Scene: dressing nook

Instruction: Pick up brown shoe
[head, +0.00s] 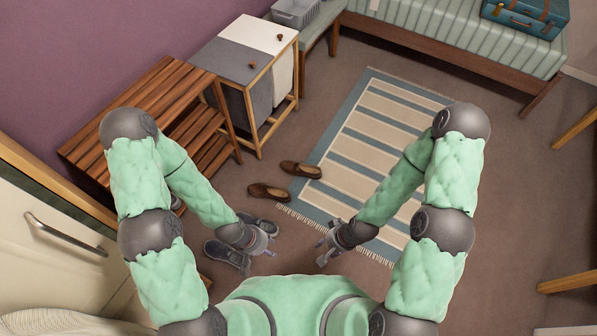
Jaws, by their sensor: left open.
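Two brown shoes lie on the floor near the middle. One brown shoe (301,169) lies partly on the striped rug's edge, and the other brown shoe (268,192) lies closer to me on the bare floor, by the rug's corner. My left gripper (270,240) is open and empty, below and apart from the nearer brown shoe. My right gripper (324,248) is over the rug's near end, apart from both shoes; I cannot tell whether its fingers are open.
Dark grey shoes (228,255) lie beside and partly behind my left gripper. A striped rug (350,150) covers the middle floor. A slatted wooden rack (150,105) and a laundry hamper (232,62) stand at left. A bench (440,30) holds a blue suitcase (527,14).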

